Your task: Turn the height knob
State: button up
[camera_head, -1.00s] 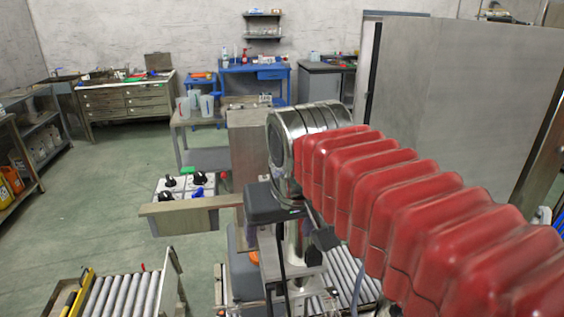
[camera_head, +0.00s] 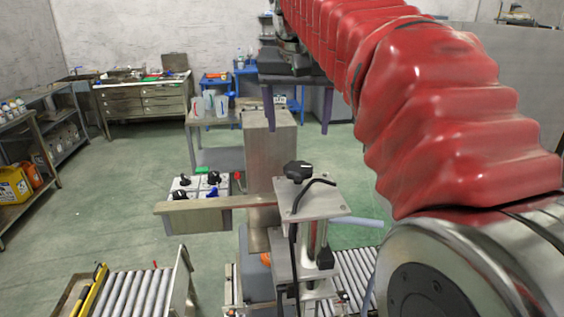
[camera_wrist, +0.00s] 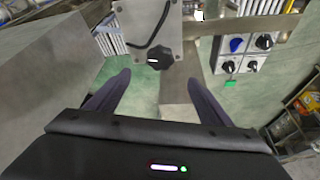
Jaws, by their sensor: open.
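The height knob (camera_head: 298,170) appears to be the black lobed knob on top of a light metal plate (camera_head: 318,205) on the upright mechanism. It also shows in the wrist view as a black knob (camera_wrist: 160,59) with a white mark. My gripper (camera_head: 298,131) is open and points downward above the knob, apart from it. In the wrist view my fingers (camera_wrist: 158,78) are spread to either side of the knob, with nothing between them. My red-sleeved arm arches in from the right.
A black cable (camera_head: 312,188) curves over the plate beside the knob. A grey metal box column (camera_head: 268,150) stands just behind it. A panel with black and blue knobs (camera_head: 208,183) lies to the left, near a flat bar (camera_head: 195,206). Roller conveyors (camera_head: 125,297) stand below.

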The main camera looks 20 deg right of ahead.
aim_at(298, 167)
jog(key=shift+f, duration=0.1)
jog(key=x, duration=1.3)
jog(key=shift+w+d+f, duration=0.1)
jog(key=shift+w+f, duration=0.05)
jog(key=shift+f, duration=0.2)
jog(key=shift+c, duration=0.2)
jog(key=c, duration=1)
